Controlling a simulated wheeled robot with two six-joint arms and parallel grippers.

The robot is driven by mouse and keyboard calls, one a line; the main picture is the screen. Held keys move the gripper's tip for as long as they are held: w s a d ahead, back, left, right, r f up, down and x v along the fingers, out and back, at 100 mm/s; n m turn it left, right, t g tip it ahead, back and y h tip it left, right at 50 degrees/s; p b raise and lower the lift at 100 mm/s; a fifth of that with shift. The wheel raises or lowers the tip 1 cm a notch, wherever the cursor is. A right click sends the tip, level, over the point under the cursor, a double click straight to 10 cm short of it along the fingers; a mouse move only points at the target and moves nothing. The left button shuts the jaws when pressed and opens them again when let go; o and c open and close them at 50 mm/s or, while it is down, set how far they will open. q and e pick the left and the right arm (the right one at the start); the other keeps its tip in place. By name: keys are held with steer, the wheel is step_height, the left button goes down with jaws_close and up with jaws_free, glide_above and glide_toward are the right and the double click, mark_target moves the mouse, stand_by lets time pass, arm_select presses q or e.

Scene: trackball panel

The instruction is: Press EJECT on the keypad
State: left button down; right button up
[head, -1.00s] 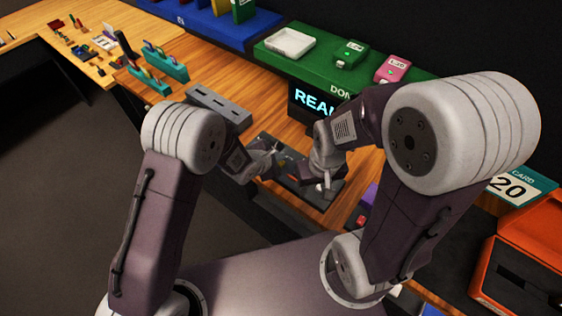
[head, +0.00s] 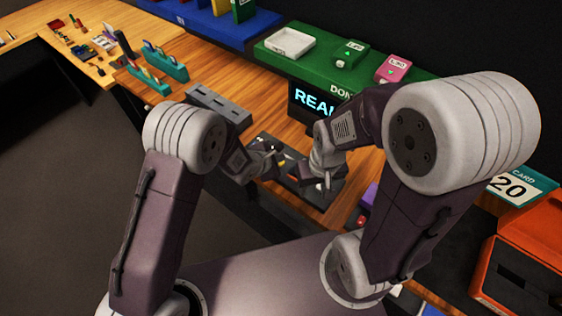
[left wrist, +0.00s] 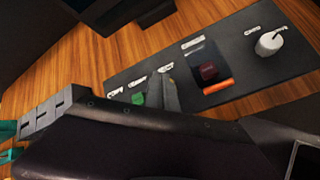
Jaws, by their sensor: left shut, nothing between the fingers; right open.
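The keypad panel (left wrist: 235,62) is a dark slab in the left wrist view, with small white labels above its controls. A green key (left wrist: 138,99) shows at its left part, and the rightmost of the small labels there seems to read EJECT. My left gripper (left wrist: 166,92) is shut and empty, with its fingers just below that label, hiding whatever key lies there. I cannot tell whether the fingertips touch it. In the head view my left gripper (head: 276,162) is over the panel, partly hidden by its wrist. My right gripper (head: 325,182) is open at the panel's right part.
The panel also carries a dark red button (left wrist: 208,72) above an orange strip and a white knob (left wrist: 269,43). A lit display (head: 312,98) stands behind the panel. A grey slotted block (head: 218,104) is at left, and an orange box (head: 530,250) at right.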

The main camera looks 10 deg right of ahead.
arm_select(q)
steer(key=shift+f, duration=0.2)
steer(key=shift+f+b, duration=0.35)
steer(key=shift+f, duration=0.2)
stand_by(0.6)
steer(key=shift+r, duration=0.1)
steer(key=shift+r+p, duration=0.85)
steer(key=shift+p, duration=0.15)
step_height(320, 180, up, 5)
steer(key=p, duration=0.5)
steer(key=shift+r, duration=0.1)
stand_by(0.4)
